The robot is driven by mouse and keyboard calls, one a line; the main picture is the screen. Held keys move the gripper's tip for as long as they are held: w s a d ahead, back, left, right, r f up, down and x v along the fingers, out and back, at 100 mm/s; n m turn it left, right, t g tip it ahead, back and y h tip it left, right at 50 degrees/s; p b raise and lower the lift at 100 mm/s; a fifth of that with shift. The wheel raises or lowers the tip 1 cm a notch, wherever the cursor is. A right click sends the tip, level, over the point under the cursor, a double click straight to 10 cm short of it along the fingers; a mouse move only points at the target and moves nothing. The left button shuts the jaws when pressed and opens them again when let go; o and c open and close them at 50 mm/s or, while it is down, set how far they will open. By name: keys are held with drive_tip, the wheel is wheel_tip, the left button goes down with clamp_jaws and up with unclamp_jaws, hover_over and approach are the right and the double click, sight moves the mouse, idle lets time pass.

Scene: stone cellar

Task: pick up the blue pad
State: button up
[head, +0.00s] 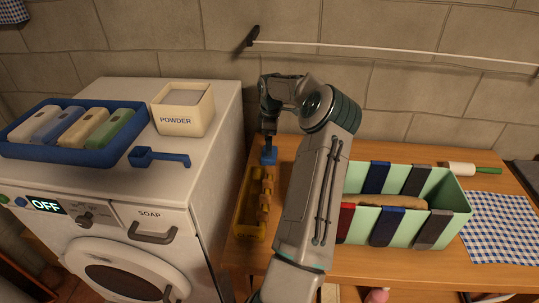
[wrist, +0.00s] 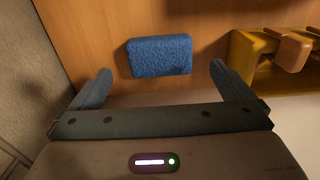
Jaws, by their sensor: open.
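The blue pad (wrist: 160,57) is a small, rough-textured block lying on the wooden table in the wrist view. It also shows in the head view (head: 269,156), just beyond the far end of the yellow tray. My gripper (wrist: 160,76) is open and empty, with one finger toward each side of the pad and the pad ahead of the fingertips. They look apart from it. In the head view my gripper (head: 268,131) points down above the pad, partly dark against the wall.
The yellow tray (head: 240,226) with wooden pieces lies close to the pad. A mint-green box (head: 456,197) with coloured bands stands to the right. The washing machine (head: 217,118) is on the left, carrying a blue tray (head: 62,157), a blue scoop (head: 160,157) and a powder box (head: 183,109).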

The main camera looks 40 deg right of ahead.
drive_tip(key=shift+w+a+f+p, duration=0.15)
drive_tip(key=shift+f+p, duration=0.35)
drive_tip(key=shift+f, duration=1.15)
drive_tip(key=shift+w+a+f+p, duration=0.15)
drive_tip(key=shift+f+p, duration=0.3)
drive_tip(key=shift+f, duration=1.2)
drive_tip(key=shift+d, duration=0.1)
drive_tip(key=shift+c, duration=0.3)
drive_tip(key=c, duration=0.8)
